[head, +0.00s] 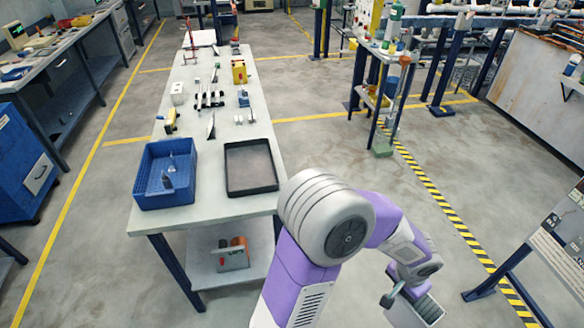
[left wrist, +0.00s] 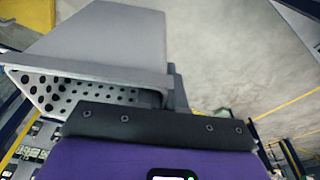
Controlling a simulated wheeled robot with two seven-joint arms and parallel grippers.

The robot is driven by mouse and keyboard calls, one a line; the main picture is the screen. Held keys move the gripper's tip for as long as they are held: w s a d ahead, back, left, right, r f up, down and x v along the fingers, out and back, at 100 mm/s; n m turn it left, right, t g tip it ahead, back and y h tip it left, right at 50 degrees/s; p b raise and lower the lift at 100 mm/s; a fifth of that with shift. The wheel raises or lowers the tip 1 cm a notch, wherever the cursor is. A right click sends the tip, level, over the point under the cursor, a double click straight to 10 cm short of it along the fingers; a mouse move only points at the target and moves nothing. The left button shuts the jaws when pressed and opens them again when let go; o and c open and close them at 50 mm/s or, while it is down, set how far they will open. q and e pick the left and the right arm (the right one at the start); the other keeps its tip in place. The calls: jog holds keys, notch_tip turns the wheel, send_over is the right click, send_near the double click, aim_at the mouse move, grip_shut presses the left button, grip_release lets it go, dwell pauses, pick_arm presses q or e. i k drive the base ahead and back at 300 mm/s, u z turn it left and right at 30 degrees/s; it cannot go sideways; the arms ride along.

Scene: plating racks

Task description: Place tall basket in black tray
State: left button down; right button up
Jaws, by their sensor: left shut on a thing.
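The black tray (head: 250,190) lies on the light table top, at the near right corner, and looks empty. My left gripper (head: 397,293) is at the lower right of the head view, off the table's right side and above the floor. It is shut on the tall basket (head: 418,313), a light grey box cut by the bottom edge of the view. In the left wrist view the basket (left wrist: 75,90) shows a perforated side and a smooth grey face, tilted in the picture. The exact grip point is hidden. My right gripper is not in view.
A blue crate (head: 165,201) with small items stands just left of the tray. Several tools and small parts lie farther back on the table (head: 200,217). A lower shelf (head: 207,268) holds a small rack. Open floor lies right of the table.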

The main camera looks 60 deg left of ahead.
aim_at(250, 168)
jog(key=u, duration=1.9)
jog(key=i, duration=0.35)
